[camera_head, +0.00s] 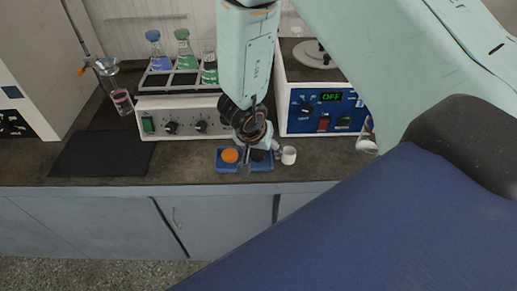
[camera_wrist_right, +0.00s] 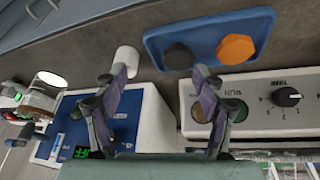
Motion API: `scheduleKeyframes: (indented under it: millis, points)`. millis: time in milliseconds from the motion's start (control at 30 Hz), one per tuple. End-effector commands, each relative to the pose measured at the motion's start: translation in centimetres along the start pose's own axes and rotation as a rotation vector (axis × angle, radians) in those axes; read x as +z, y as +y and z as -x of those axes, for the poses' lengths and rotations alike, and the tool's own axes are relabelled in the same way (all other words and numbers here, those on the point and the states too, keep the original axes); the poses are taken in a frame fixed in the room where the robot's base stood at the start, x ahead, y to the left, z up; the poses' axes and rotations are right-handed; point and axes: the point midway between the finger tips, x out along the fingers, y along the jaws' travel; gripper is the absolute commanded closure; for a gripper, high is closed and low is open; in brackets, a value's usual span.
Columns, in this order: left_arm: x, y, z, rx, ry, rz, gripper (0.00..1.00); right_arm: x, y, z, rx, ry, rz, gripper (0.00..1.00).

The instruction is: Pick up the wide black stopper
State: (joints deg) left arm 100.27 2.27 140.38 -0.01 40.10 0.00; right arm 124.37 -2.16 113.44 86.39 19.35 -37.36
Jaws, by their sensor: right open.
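The black stopper (camera_wrist_right: 179,56) lies in a small blue tray (camera_wrist_right: 158,44), beside an orange stopper (camera_wrist_right: 235,48). In the head view the black stopper (camera_head: 259,155) is partly hidden by my right gripper (camera_head: 247,160), which hangs over the tray (camera_head: 225,168). In the right wrist view my right gripper (camera_wrist_right: 159,74) is open and empty. The black stopper lies ahead of its fingertips, closer to the right finger, and appears apart from them. My left gripper is not in view.
A white cylinder (camera_head: 289,155) stands right of the tray, close to the left finger in the wrist view (camera_wrist_right: 127,60). Behind are a white device with knobs (camera_head: 186,127) and a blue-fronted device (camera_head: 322,119). A dark mat (camera_head: 103,154) lies left.

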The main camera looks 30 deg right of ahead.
Motion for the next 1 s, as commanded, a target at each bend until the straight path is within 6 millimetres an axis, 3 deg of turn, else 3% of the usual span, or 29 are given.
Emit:
scheduleKeyframes:
  millis: [100, 267, 800, 1000]
  points:
    - [0.0, 0.0, 0.6, 0.000, 0.000, 0.001, 0.60, -1.1, -1.2, 1.2, -0.023, -0.012, -0.064, 0.30]
    - [0.0, 0.0, 0.5, 0.000, 0.000, 0.001, 0.60, -1.4, -1.6, 1.1, -0.034, -0.021, -0.097, 0.30]
    - [0.0, 0.0, -1.8, 0.000, 0.000, 0.000, 0.60, -1.8, -2.3, -5.5, -0.032, -0.020, -0.095, 0.30]
    - [0.0, 0.0, -1.9, 0.000, 0.000, 0.001, 0.60, -1.9, -2.4, -6.3, -0.033, -0.019, -0.094, 0.30]
